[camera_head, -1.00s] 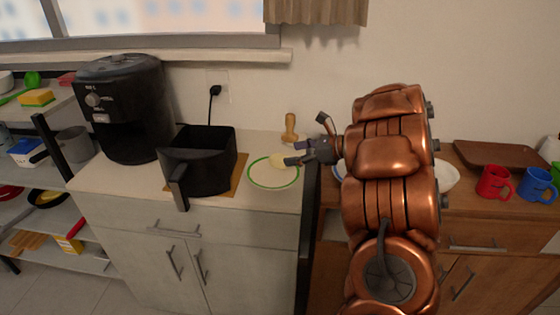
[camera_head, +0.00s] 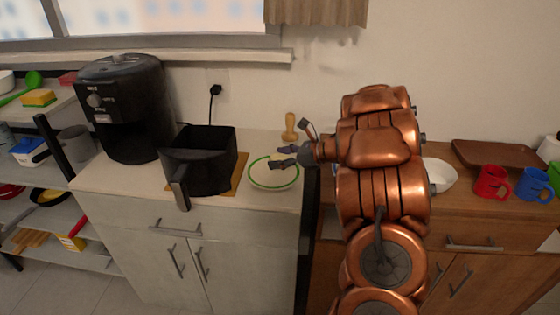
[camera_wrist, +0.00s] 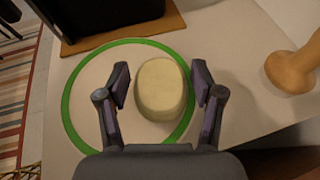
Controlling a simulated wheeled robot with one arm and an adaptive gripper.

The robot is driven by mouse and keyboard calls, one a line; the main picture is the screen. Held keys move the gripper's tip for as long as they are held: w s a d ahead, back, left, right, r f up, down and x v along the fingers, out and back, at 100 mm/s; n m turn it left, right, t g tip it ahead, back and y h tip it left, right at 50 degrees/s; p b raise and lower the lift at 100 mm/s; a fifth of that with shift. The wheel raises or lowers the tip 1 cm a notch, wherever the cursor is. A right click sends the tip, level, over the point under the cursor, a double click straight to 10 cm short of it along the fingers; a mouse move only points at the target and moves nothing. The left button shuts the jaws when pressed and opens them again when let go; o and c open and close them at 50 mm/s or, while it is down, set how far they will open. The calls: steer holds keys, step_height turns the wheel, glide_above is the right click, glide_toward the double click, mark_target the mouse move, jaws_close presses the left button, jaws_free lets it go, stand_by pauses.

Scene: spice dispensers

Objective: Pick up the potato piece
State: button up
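The pale yellow potato piece (camera_wrist: 161,89) lies on a white plate with a green rim (camera_wrist: 76,78) in the wrist view. My gripper (camera_wrist: 160,84) is open, with one finger on each side of the potato piece. A gap shows on both sides, narrower on the right. In the head view, my gripper (camera_head: 277,157) is over the plate (camera_head: 262,184), and the potato piece is mostly hidden behind it.
A black air fryer basket (camera_head: 200,168) sits on a brown board (camera_head: 238,177) left of the plate. The air fryer (camera_head: 125,110) stands further left. A wooden pestle-like object (camera_head: 290,127) stands behind the plate. A white bowl (camera_head: 441,175) is at right.

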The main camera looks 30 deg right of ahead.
mark_target(280, 157)
steer(key=c, duration=0.9)
step_height(280, 157, up, 10)
steer(key=shift+b, duration=0.75)
